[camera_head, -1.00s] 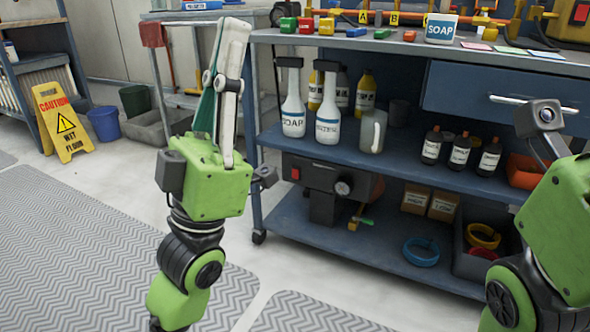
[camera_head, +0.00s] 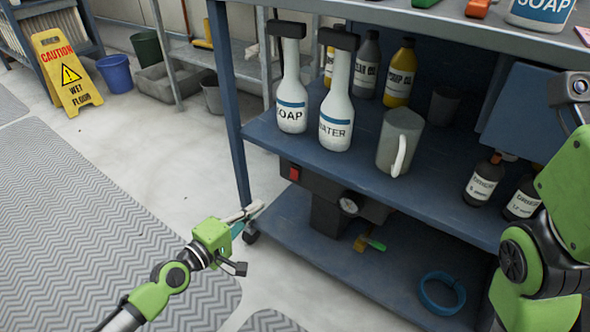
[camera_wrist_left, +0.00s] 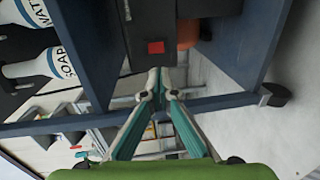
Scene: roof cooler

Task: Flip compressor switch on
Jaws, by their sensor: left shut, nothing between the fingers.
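The compressor (camera_head: 325,196) is a dark box with a round gauge, under the middle shelf of the blue workbench. Its red switch (camera_head: 294,174) sits on the front left of the box. In the left wrist view the red switch (camera_wrist_left: 156,47) shows just beyond the fingertips. My left gripper (camera_head: 252,210) is low, at the left front leg of the bench, below and left of the switch and apart from it. The left gripper's fingertips (camera_wrist_left: 157,82) are together and empty. My right arm is at the right edge of the head view; its gripper is out of view.
The bench leg (camera_head: 228,110) stands close to my left gripper. Soap (camera_head: 291,85) and water bottles (camera_head: 336,100) and a grey jug (camera_head: 399,142) stand on the shelf above the compressor. A blue ring (camera_head: 442,292) lies on the bottom shelf.

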